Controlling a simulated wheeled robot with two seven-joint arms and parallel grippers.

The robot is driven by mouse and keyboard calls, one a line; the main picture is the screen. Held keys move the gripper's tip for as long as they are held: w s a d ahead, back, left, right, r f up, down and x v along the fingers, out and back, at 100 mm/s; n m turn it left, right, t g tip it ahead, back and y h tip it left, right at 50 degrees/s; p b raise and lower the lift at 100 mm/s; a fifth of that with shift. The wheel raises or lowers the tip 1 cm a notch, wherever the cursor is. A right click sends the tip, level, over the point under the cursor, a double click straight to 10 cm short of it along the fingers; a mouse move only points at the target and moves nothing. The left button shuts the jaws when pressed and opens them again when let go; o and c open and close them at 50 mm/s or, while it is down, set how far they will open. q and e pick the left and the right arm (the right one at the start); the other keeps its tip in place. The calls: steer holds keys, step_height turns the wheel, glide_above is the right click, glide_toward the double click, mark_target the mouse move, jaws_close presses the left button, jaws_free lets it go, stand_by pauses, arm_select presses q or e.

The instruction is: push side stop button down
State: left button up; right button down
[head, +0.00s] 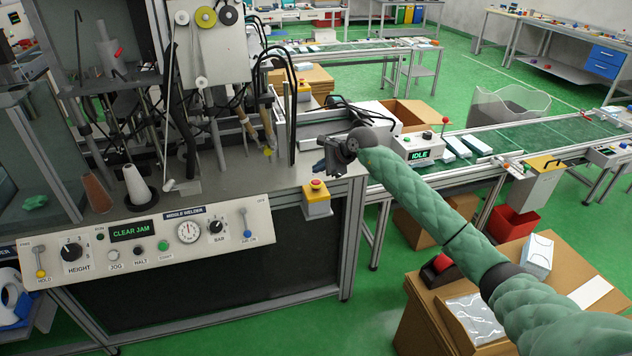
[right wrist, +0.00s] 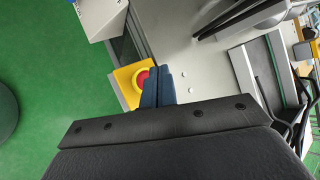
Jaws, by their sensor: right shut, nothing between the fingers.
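The side stop button (head: 316,184) is a red knob on a yellow box (head: 317,208) at the right front corner of the machine. My right gripper (head: 320,168) is just above the button in the head view, its fingers closed together and empty. In the right wrist view the blue fingertips (right wrist: 158,84) lie beside the red button (right wrist: 142,79) and cover part of its edge. The yellow box (right wrist: 124,76) shows around it. I cannot tell whether the fingers touch the button. My left gripper is not in view.
The machine's control panel (head: 150,240) reads CLEAR JAM and lies left of the button. A grey box with an IDLE display (head: 418,150) stands behind my right forearm. Cardboard boxes (head: 440,310) stand at the lower right. Green floor (head: 380,290) is open in front of the button.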

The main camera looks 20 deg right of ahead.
mark_target(319, 182)
steer(key=shift+r, duration=1.55)
